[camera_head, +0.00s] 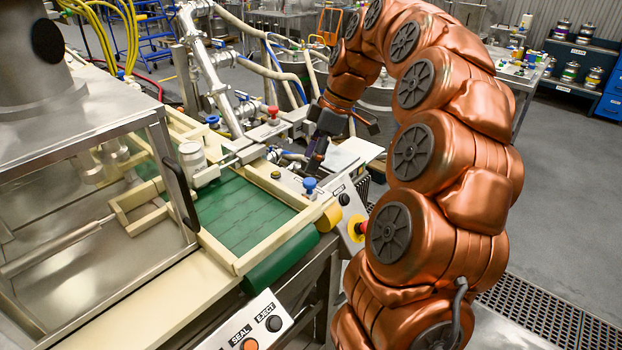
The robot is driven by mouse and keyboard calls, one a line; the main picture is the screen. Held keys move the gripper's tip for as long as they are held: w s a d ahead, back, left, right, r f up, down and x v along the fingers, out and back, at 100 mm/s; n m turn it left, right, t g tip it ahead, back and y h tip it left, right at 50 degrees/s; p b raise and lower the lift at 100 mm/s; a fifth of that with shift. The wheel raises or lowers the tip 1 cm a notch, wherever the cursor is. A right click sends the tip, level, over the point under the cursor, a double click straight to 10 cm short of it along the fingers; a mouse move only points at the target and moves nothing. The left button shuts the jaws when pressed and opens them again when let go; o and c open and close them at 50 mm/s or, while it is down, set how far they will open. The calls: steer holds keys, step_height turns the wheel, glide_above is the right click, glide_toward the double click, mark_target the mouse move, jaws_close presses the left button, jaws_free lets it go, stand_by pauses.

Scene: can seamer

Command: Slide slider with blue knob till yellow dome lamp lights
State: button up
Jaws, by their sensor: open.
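A blue knob (310,186) stands upright on the pale panel to the right of the green conveyor. The slider under it is small, and its track is hard to make out. A small dull yellow dome (276,175), which looks like the lamp, sits left of the knob and shows no clear glow. My gripper (315,163) points down from the end of the copper arm, just above and behind the blue knob. It is open and appears apart from the knob. The gap between its fingers is hard to see from here.
The green conveyor (245,222) with cream rails carries a metal can (192,158) near its far end. A red-topped emergency button (358,228) and black button (344,199) are on the front panel. A seal/eject panel (250,328) is nearer. Pipes stand behind.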

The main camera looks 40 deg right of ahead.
mark_target(310, 181)
steer(key=shift+n, duration=0.3)
steer(key=shift+w+d+f+p, duration=0.2)
steer(key=shift+w+f+p, duration=0.15)
steer(key=shift+f, duration=0.9)
steer(key=shift+w+d+f+p, duration=0.15)
steer(key=shift+w+f+p, duration=0.2)
steer(key=shift+f, duration=0.9)
steer(key=shift+w+d+f+p, duration=0.2)
steer(key=shift+w+f+p, duration=0.15)
steer(key=shift+f, duration=0.9)
steer(key=shift+c, duration=0.2)
jaws_close()
